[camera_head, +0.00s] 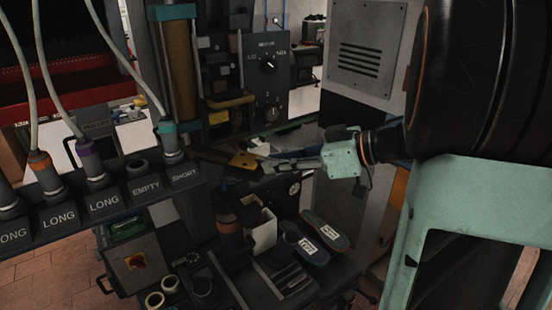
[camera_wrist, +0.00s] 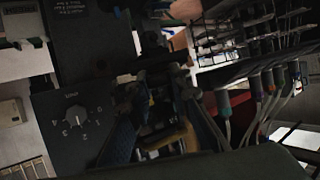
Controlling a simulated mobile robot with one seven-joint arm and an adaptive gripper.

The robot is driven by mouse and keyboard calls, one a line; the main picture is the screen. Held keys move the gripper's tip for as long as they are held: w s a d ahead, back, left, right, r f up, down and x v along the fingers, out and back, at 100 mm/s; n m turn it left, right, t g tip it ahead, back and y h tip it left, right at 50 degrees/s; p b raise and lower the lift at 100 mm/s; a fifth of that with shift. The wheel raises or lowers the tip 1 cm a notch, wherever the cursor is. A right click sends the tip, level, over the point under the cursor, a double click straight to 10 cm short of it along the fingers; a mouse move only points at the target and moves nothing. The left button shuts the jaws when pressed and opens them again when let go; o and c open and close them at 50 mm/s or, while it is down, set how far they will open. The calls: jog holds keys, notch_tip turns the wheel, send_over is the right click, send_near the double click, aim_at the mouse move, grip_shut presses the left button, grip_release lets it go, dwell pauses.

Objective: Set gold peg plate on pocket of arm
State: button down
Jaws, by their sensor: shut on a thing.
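The gold peg plate (camera_head: 243,160) is at the middle of the head view, at the tips of my gripper (camera_head: 270,163). My gripper comes in from the right, with its fingers shut on the plate's right side. The dark arm of the press (camera_head: 212,154) lies just left of the plate. The plate appears over or against its end; I cannot tell whether they touch. The pocket is hidden. The wrist view is dark, and the plate's contact with the arm cannot be made out there.
The press panel with its knob (camera_head: 269,66) stands behind; its dial also shows in the wrist view (camera_wrist: 75,121). A labelled rack (camera_head: 120,195) with hoses fills the left. Below are a white bin (camera_head: 263,230) and two shoe soles (camera_head: 325,230). A grey vented cabinet (camera_head: 366,50) stands behind my wrist.

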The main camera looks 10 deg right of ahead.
jog(key=shift+f, duration=0.1)
dwell(0.3)
jog(key=c, duration=1.7)
grip_release()
jog(key=v, duration=1.2)
jog(key=shift+w, duration=0.1)
